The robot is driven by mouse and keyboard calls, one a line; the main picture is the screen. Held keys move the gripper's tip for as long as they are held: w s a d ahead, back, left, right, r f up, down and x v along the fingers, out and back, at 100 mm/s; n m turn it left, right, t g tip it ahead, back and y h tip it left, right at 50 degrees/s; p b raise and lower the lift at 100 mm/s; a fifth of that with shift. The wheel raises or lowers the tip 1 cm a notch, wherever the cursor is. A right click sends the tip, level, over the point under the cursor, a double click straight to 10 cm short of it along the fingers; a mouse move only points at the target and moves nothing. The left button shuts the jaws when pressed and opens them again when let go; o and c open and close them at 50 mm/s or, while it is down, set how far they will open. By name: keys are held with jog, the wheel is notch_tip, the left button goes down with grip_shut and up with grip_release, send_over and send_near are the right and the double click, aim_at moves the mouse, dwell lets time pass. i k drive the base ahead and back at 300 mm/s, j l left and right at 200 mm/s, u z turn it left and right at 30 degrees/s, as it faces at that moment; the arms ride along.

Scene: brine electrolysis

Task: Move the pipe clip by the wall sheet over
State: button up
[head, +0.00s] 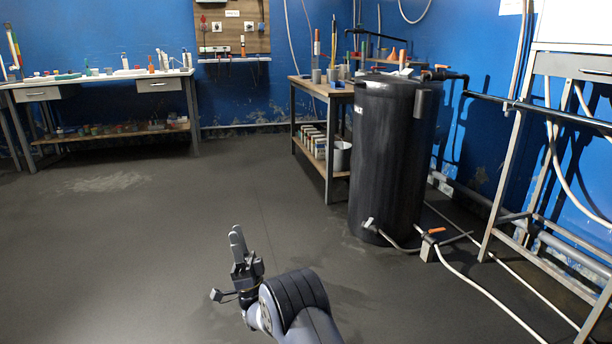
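My gripper (238,244) is low in the middle of the head view, above the bare floor and well apart from the wall and tables. Its fingers overlap from this side, so I cannot tell whether it is open or shut. I see nothing held at the fingertips. A white wall sheet (511,6) shows at the top right on the blue wall, cut by the picture's edge. A dark pipe (545,113) runs along the wall below it. I cannot make out a pipe clip for certain.
A black tank (390,160) stands right of centre, with a valve and hoses (480,290) on the floor. Behind it is a wooden table (312,87). A metal stand (498,205) is at the right, a workbench (95,78) at the back left. The left floor is clear.

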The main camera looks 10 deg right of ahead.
aim_at(506, 105)
jog(key=i+z, duration=0.35)
jog(key=i, duration=0.2)
jog(key=i+j+z, duration=0.15)
jog(key=i+z, duration=0.2)
jog(key=i, duration=0.15)
jog(key=i+j+z, duration=0.35)
jog(key=i, duration=0.15)
jog(key=l, duration=0.1)
